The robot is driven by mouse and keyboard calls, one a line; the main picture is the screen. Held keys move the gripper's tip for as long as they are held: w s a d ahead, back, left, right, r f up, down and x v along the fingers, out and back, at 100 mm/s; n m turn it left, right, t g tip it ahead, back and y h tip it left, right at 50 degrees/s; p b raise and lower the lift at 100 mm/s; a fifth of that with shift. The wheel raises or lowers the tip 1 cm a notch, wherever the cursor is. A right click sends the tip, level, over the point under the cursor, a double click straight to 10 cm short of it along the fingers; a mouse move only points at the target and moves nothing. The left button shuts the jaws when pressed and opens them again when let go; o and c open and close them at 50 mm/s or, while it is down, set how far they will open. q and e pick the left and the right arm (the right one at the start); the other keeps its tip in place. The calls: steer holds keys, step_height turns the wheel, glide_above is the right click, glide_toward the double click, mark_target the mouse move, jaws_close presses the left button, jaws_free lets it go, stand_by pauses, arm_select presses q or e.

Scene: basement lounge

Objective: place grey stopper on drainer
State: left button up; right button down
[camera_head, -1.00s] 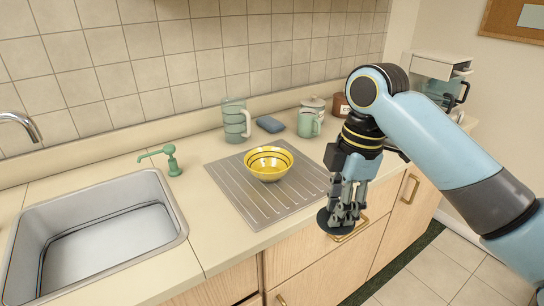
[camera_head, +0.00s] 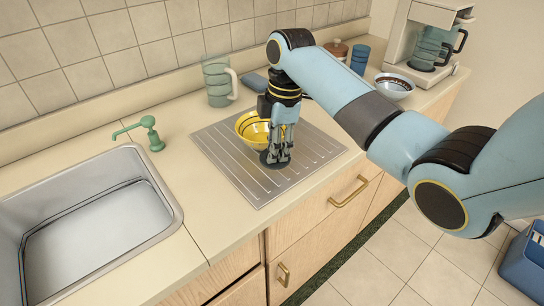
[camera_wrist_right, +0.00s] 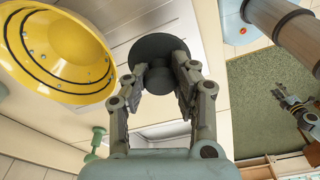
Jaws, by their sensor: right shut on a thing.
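The grey stopper (camera_head: 271,160) is a dark round disc with a knob. My right gripper (camera_head: 278,148) points down and is shut on its knob. In the right wrist view the stopper (camera_wrist_right: 158,46) sits between the two fingertips of the gripper (camera_wrist_right: 158,75). In the head view the stopper shows over the ribbed metal drainer (camera_head: 259,186), in front of the yellow bowl. I cannot tell whether it touches the drainer.
The yellow bowl (camera_head: 248,128) stands on the drainer close behind the gripper; it also shows in the right wrist view (camera_wrist_right: 60,45). A sink (camera_head: 95,225) and green soap pump (camera_head: 151,133) lie left. A jug (camera_head: 217,82) stands behind. The drainer's front part is clear.

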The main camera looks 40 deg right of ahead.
mark_target(273, 171)
steer(key=shift+w+f, duration=0.25)
steer(key=shift+w, duration=0.2)
step_height(273, 171, down, 4)
steer(key=shift+r, duration=0.15)
steer(key=shift+f, duration=0.4)
steer(key=c, duration=1.4)
jaws_free()
arm_select(q)
steer(key=shift+w+r, duration=0.2)
steer(key=shift+w, duration=0.5)
arm_select(e)
steer(key=shift+o, duration=0.2)
arm_select(q)
steer(key=shift+w+f+b, duration=0.1)
steer(key=shift+f+b, duration=0.2)
steer(key=shift+f, duration=0.15)
arm_select(e)
steer(key=r, duration=0.4)
steer(key=d+r, duration=0.1)
steer(key=r, duration=0.7)
steer(key=shift+s+d+r, duration=0.15)
steer(key=shift+s+r, duration=0.05)
